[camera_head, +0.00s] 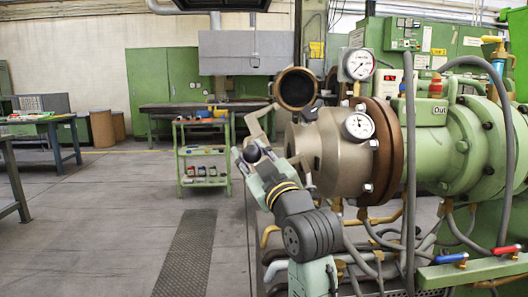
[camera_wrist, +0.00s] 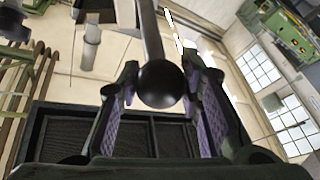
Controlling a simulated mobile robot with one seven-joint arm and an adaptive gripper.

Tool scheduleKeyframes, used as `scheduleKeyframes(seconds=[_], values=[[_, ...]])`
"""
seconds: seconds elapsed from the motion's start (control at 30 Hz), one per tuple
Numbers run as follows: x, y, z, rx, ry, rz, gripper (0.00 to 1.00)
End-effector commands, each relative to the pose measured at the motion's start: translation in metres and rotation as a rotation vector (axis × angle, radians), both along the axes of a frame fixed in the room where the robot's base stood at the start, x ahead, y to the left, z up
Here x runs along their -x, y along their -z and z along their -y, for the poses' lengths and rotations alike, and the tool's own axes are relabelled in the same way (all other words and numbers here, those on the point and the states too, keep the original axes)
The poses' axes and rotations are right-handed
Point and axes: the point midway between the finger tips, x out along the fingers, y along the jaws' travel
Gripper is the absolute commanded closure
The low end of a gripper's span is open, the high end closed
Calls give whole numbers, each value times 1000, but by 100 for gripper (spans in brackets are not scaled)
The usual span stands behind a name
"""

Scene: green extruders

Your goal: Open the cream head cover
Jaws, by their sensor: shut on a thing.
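The cream head cover (camera_head: 318,150) is a rounded metal body at the front end of the green extruder, against a brown flange ring (camera_head: 384,150). My gripper (camera_head: 252,152) is at its left, at the lower end of a pale bent lever (camera_head: 261,118) that rises to the cover's upper left. In the wrist view, a black ball knob (camera_wrist: 161,84) on a dark rod (camera_wrist: 151,32) sits between the two purple-padded fingers of my gripper (camera_wrist: 161,90). The gripper is shut on this knob. My arm hides part of the area below the cover.
A round brown-rimmed part (camera_head: 296,88) stands above the cover. Two gauges (camera_head: 359,64) (camera_head: 359,126) and grey hoses (camera_head: 408,150) are close by on the right. A green shelf cart (camera_head: 203,152) stands behind, and the floor (camera_head: 110,210) at left is clear.

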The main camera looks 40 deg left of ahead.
Motion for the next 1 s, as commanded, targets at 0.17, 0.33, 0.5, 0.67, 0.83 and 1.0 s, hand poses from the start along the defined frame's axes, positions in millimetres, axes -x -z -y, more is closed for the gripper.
scheduleKeyframes(seconds=[0.17, 0.33, 0.5, 0.67, 0.83, 1.0], values=[[9, 11, -9, 56, 1, 69, 100], [18, 23, -16, 111, 2, 135, 100], [26, 35, -23, 164, 2, 200, 100], [33, 47, -29, 217, 3, 261, 100], [39, 61, -34, 273, 4, 325, 100], [44, 75, -39, 327, 4, 390, 100]])
